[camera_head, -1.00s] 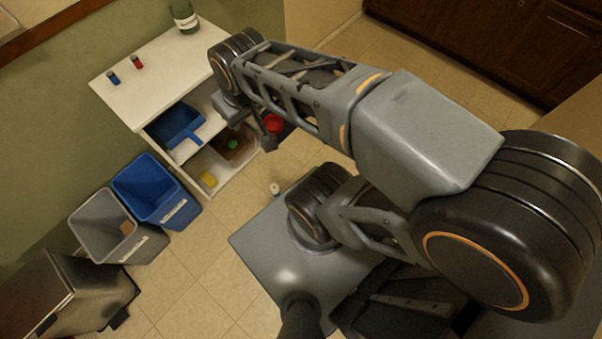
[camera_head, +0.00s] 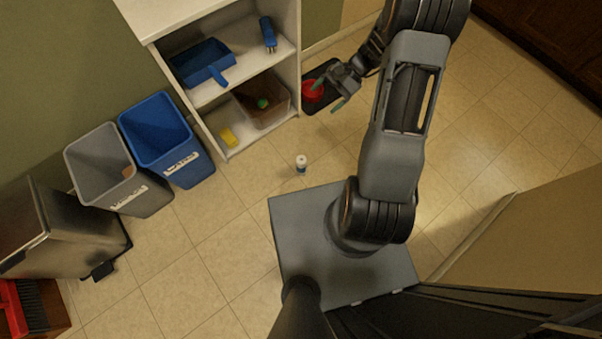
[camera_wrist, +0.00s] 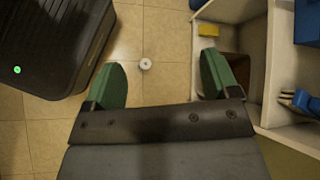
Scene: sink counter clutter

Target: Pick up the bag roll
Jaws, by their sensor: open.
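A small white roll with a dark centre and a blue band, which looks like the bag roll (camera_head: 301,164), stands upright on the tiled floor between the shelf and my base. In the wrist view the bag roll (camera_wrist: 146,64) shows from above, beyond and between the fingertips, left of centre. My gripper (camera_head: 329,94) is open and empty, with green fingers. It is above the floor by the shelf's right side, apart from the roll. In the wrist view my gripper (camera_wrist: 162,78) has its fingers spread wide.
The white shelf unit (camera_head: 222,137) holds a blue dustpan (camera_head: 201,63), a brown bin (camera_head: 262,103) and a yellow item (camera_head: 228,136). A blue bin (camera_head: 160,138) and grey bin (camera_head: 112,170) stand left. Floor around the roll is clear.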

